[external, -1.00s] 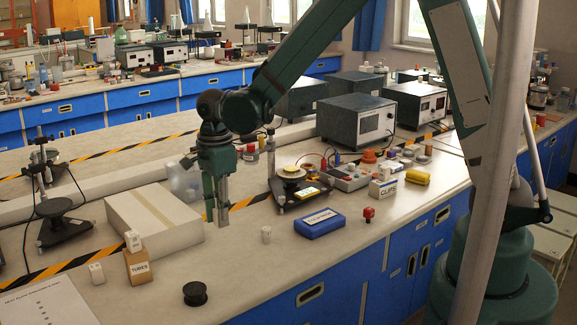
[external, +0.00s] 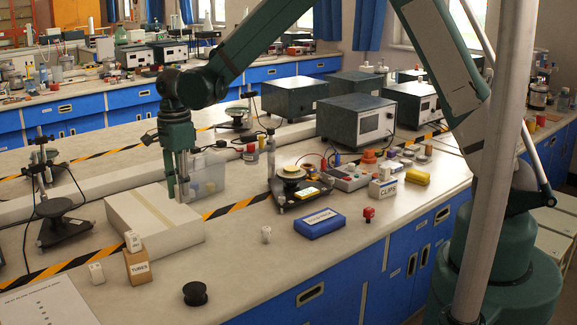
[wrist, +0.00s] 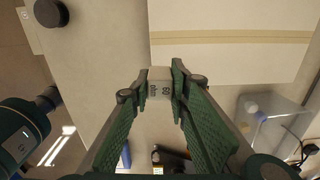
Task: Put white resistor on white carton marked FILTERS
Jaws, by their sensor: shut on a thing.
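My gripper (external: 182,196) is shut on a small white block with dark print reading "ohm", the white resistor (wrist: 160,84), in the wrist view. In the external view the fingers mostly hide the resistor. A large, low white carton (external: 140,222) with a pale tape strip lies on the bench, and my fingertips show over its right part. It also shows in the wrist view (wrist: 225,68), just beyond the resistor. I cannot read a FILTERS mark on it, nor tell whether the resistor touches it.
A brown TUBES box (external: 137,268) with a white block (external: 132,241) on top stands by the carton's front. A clear bin (external: 208,175) stands behind.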

